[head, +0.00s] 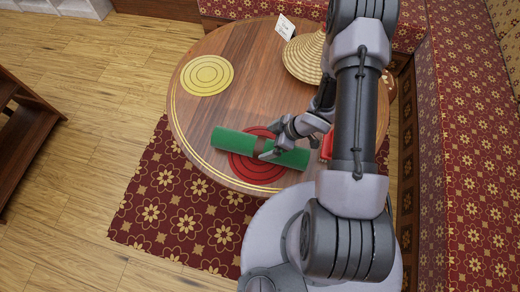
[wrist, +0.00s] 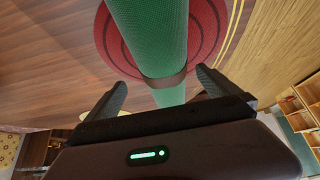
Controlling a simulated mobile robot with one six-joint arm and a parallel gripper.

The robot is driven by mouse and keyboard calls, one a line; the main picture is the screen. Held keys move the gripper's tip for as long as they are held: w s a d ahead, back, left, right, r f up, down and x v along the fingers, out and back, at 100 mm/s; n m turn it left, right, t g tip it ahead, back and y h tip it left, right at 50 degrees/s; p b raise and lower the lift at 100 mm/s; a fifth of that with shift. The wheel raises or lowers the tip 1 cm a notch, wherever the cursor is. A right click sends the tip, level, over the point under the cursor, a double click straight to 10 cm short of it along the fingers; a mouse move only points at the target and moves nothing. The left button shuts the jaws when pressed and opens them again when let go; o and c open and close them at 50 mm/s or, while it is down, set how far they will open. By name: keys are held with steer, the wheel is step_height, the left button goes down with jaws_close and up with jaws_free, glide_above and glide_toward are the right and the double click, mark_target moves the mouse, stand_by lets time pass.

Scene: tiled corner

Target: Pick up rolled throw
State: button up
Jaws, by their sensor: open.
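The rolled throw (head: 234,141) is a green roll with a brown band around its middle. It lies across a red round mat (head: 259,175) near the front edge of the round table. My gripper (head: 270,142) is over the roll near the band, with its fingers open. In the wrist view, the throw (wrist: 148,35) runs between the two spread fingers of my gripper (wrist: 162,80), with a gap on both sides. The brown band (wrist: 165,80) sits just between the fingertips. Part of the throw is hidden behind the gripper body.
The wooden table (head: 215,110) also bears a yellow round mat (head: 207,75), a woven straw cone (head: 304,58) and a white card (head: 285,27). A red object (head: 327,146) is partly hidden by my arm. A patterned bench (head: 470,150) stands at right.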

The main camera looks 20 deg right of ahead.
mark_target(260, 147)
steer(key=b+x, duration=0.1)
steer(key=x, duration=0.1)
steer(key=b+x, duration=0.1)
steer(key=x, duration=0.1)
steer(key=b+x, duration=0.1)
steer(key=x, duration=0.1)
steer(key=shift+s+f, duration=0.2)
steer(key=shift+s, duration=0.15)
steer(key=shift+r, duration=0.1)
steer(key=c, duration=2.1)
